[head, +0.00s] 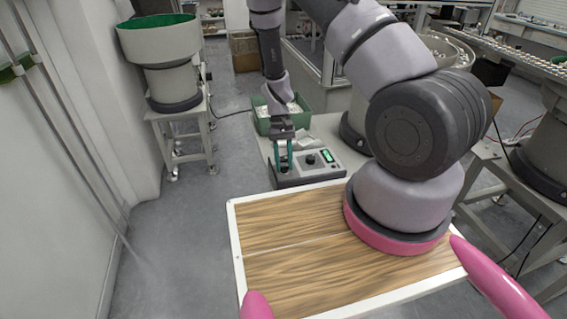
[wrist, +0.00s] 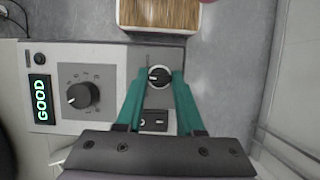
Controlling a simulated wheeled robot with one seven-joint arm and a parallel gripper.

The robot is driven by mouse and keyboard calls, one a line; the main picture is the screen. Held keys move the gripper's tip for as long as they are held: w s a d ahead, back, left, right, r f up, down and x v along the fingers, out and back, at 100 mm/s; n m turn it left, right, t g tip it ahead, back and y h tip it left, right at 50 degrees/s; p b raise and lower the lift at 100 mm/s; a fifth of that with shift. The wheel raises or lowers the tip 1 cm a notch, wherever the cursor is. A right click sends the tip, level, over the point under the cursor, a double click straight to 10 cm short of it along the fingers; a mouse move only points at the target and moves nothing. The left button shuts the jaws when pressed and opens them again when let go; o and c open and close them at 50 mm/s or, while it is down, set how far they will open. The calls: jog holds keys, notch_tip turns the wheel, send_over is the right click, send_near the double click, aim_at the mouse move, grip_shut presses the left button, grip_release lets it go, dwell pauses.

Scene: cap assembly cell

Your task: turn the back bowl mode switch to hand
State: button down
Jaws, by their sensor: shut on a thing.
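A grey control box (head: 320,172) stands on a bench beyond my wooden deck. In the wrist view the box (wrist: 112,60) carries a small round black switch (wrist: 159,72) with a light mark, a larger black dial (wrist: 83,96) and a green display (wrist: 41,99) reading GOOD. My gripper (wrist: 160,76) has its two teal fingers on either side of the small switch, shut on it. In the head view my gripper (head: 284,166) points down at the left part of the box. The switch's position labels are too small to read.
A black rocker switch (wrist: 154,122) sits between my fingers, close to the small switch. A green bin (head: 262,122) stands behind the box. A bowl feeder (head: 160,45) stands at the back left. Floor at the left is clear.

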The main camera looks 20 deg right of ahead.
jog(key=m+y, duration=0.1)
jog(key=m, duration=0.2)
jog(key=shift+d+m, duration=0.15)
jog(key=shift+m, duration=0.25)
jog(key=m+y, duration=0.1)
jog(key=m, duration=0.1)
jog(key=m+t, duration=0.1)
jog(key=m, duration=0.1)
jog(key=shift+d+m+y, duration=0.1)
jog(key=shift+m+y, duration=0.2)
jog(key=shift+y, duration=0.1)
jog(key=shift+t, duration=0.3)
jog(key=c, duration=0.5)
grip_release()
jog(key=v, duration=1)
jog(key=shift+w+d+r, duration=0.1)
jog(key=shift+d+r, duration=0.05)
jog(key=shift+r, duration=0.2)
